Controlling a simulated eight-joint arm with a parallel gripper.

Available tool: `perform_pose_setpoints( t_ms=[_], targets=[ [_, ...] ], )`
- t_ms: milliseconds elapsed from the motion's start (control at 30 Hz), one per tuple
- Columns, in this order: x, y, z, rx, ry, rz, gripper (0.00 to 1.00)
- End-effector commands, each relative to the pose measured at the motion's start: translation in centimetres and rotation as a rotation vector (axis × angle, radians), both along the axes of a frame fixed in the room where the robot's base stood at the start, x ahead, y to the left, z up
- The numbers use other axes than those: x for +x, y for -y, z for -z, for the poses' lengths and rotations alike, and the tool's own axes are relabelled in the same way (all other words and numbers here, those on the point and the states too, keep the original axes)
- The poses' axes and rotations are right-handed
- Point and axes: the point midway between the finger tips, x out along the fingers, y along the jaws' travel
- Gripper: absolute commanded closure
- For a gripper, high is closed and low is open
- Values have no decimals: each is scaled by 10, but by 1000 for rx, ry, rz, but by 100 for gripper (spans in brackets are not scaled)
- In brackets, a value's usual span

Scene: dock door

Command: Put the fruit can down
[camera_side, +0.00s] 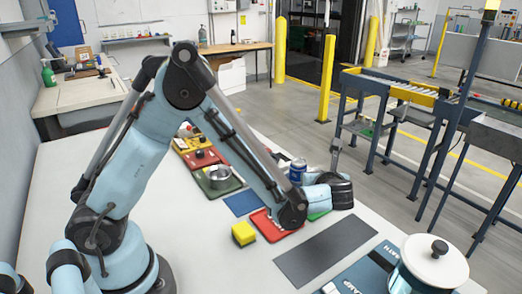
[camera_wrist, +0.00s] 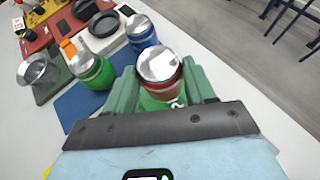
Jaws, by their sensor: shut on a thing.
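A can with a silver lid and a dark red side, which I take as the fruit can (camera_wrist: 158,66), stands between the green fingers of my gripper (camera_wrist: 161,84) in the wrist view. My gripper is shut on it. A green surface with white marking shows just below the can; whether the can touches it cannot be told. The held can is hidden there behind my arm.
A blue can (camera_wrist: 141,32) and a green can (camera_wrist: 92,70) stand close by, with a metal cup (camera_wrist: 35,70) farther left. A yellow block (camera_side: 243,233), a red mat (camera_side: 268,226) and a bare dark mat (camera_side: 325,250) lie nearby. A white-lidded pot (camera_side: 430,262) stands front right.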

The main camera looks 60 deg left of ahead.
Motion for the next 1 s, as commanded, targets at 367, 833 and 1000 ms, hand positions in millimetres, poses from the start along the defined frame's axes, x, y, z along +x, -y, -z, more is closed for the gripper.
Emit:
perform_pose_setpoints(
  t_ms=[367,833,1000],
  targets=[
    [0,0,28,1,1,0,87],
    [0,1,29,0,0,0,20],
    [0,0,29,0,0,0,20]
  ],
)
